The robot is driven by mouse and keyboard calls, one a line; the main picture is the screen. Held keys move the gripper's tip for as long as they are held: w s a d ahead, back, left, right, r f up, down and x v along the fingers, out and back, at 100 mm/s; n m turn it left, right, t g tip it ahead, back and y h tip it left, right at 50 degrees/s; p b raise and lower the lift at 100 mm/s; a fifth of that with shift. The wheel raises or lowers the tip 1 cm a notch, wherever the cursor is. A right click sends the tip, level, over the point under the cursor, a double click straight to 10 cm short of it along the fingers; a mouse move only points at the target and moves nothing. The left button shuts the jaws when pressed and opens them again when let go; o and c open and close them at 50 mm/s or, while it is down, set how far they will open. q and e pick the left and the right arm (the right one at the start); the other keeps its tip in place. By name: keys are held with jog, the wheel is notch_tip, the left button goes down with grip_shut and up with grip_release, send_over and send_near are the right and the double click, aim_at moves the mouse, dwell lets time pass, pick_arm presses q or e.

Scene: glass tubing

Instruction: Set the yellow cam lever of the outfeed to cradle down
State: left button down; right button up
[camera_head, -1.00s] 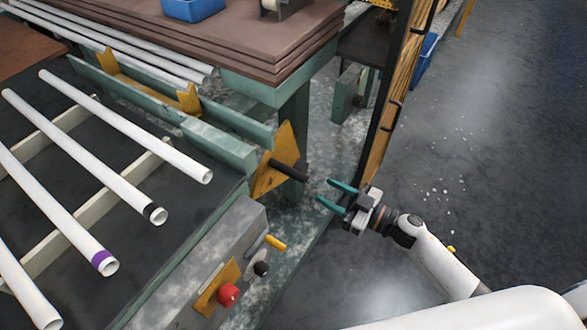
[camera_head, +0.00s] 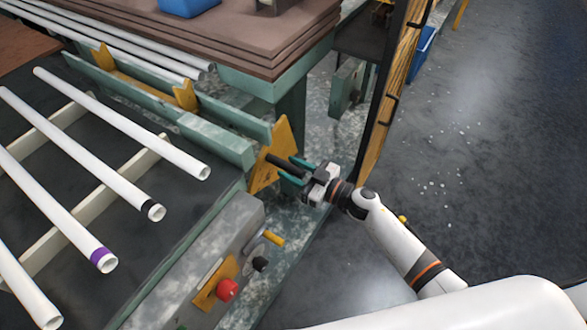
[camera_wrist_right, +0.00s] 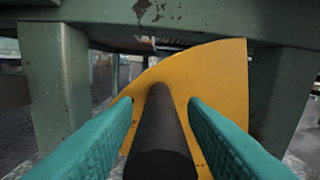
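The yellow cam lever is a yellow plate (camera_head: 270,152) with a black handle bar (camera_head: 284,166) sticking out toward my right gripper, at the end of the green outfeed frame. In the right wrist view the yellow plate (camera_wrist_right: 215,75) fills the middle and the black handle (camera_wrist_right: 160,140) points at the camera. My right gripper (camera_head: 296,171) is open, its teal fingers on either side of the handle. A gap shows between the handle and each finger in the wrist view. My left gripper is not in view.
Glass tubes (camera_head: 100,155) lie on the rack at left. A grey control box (camera_head: 215,265) with a red knob (camera_head: 227,290) and a small yellow-handled lever (camera_head: 272,238) stands below the cam. A post (camera_head: 390,110) stands just right of my gripper. Open floor lies further right.

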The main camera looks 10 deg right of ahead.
grip_shut()
jog(key=shift+w+d+r+m+p, duration=0.35)
jog(key=shift+r+p, duration=0.25)
jog(key=shift+p, duration=0.15)
jog(key=w+d+r+m+p, duration=0.3)
jog(key=w+d+m+p, duration=0.1)
jog(key=w+d+m, duration=0.3)
jog(key=shift+w+d+r, duration=0.25)
jog(key=shift+w+d, duration=0.35)
jog(key=shift+d, duration=0.1)
jog(key=shift+o, duration=0.9)
grip_release()
jog(key=v, duration=1.2)
